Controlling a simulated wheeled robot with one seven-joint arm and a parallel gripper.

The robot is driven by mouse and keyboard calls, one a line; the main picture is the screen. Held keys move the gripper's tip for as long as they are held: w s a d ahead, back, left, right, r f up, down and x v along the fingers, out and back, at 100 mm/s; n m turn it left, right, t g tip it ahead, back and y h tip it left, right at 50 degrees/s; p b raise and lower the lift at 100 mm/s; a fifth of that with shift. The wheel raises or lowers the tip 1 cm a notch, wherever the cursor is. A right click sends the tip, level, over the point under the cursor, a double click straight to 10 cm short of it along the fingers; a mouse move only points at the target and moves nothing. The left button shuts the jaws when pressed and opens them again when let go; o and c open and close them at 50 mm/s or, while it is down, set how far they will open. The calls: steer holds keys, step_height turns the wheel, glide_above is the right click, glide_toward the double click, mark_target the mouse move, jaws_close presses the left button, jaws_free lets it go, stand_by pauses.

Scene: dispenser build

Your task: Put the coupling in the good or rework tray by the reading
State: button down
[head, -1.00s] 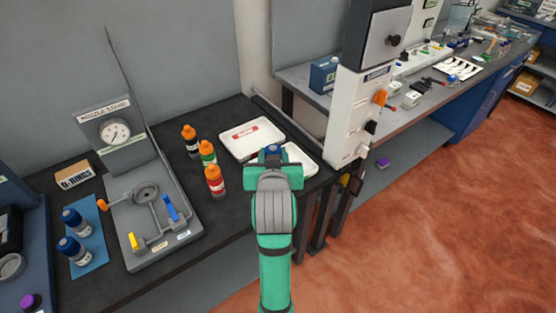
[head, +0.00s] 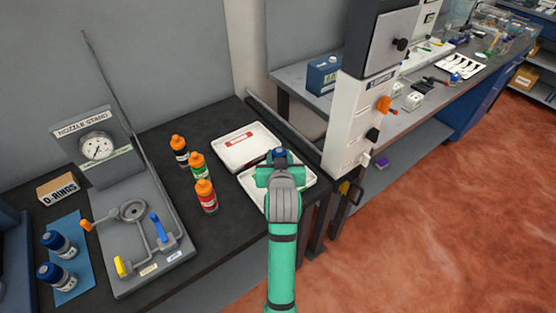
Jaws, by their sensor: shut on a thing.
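My gripper (head: 279,172) is seen from behind, over the front white tray (head: 304,182). A small blue part (head: 280,153) shows at its tip, probably the coupling. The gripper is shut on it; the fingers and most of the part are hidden. I cannot tell its height above the tray. The front tray has a trace of green at its left and is largely covered by my arm.
Black, green and red bottles (head: 206,196) stand left of the trays. An O-rings box (head: 59,188) and blue-capped bottles on a blue mat (head: 72,286) are at the far left. A white-grey cabinet panel (head: 350,125) rises right of the trays, close to my gripper.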

steer(key=shift+w+a+f, duration=0.15)
steer(key=shift+w+f, duration=0.05)
steer(key=shift+f, duration=0.15)
steer(key=shift+w+a+f, duration=0.1)
steer(key=shift+a+f, duration=0.1)
steer(key=shift+f, duration=1.3)
steer(key=shift+f, duration=0.15)
steer(key=c, duration=1.2)
jaws_free()
